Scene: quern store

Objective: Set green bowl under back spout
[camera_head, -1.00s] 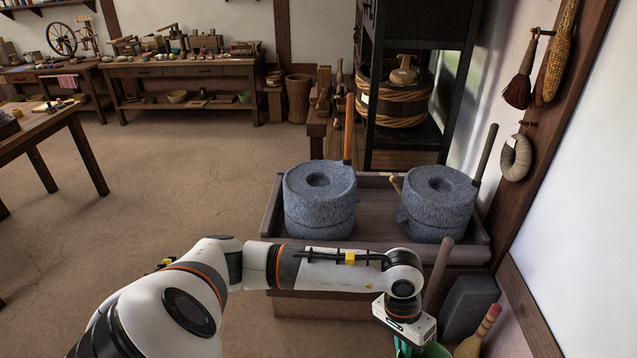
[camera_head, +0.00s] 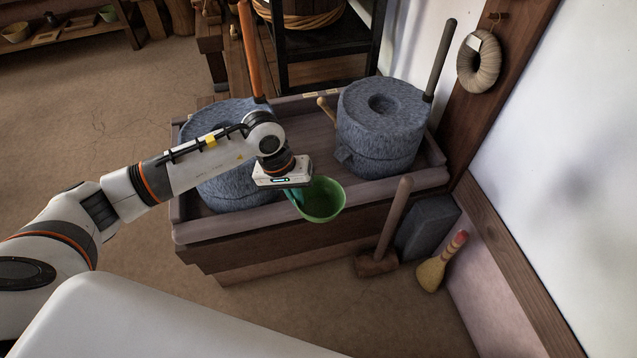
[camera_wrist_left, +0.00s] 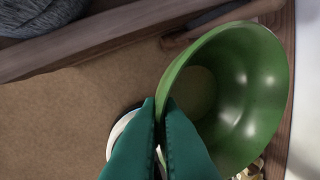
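The green bowl (camera_head: 324,203) hangs upright or slightly tilted in front of the wooden trough. My left gripper (camera_head: 296,196) is shut on its left rim. The wrist view shows the teal fingers (camera_wrist_left: 162,115) closed at the rim of the bowl (camera_wrist_left: 250,85), whose inside looks empty. The right stone quern (camera_head: 380,130) stands in the trough, with a small stone spout (camera_head: 344,156) low on its left front. The left quern (camera_head: 225,185) is partly hidden behind my left arm, and I see no spout on it. My right gripper is out of view.
The trough's front rim (camera_head: 400,187) lies just behind the bowl. A mallet (camera_head: 385,245), a grey slab (camera_head: 428,228) and a brush (camera_head: 437,268) stand on the floor at right. A wooden peg (camera_head: 325,107) sticks up left of the right quern. Bare trough floor shows between the querns.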

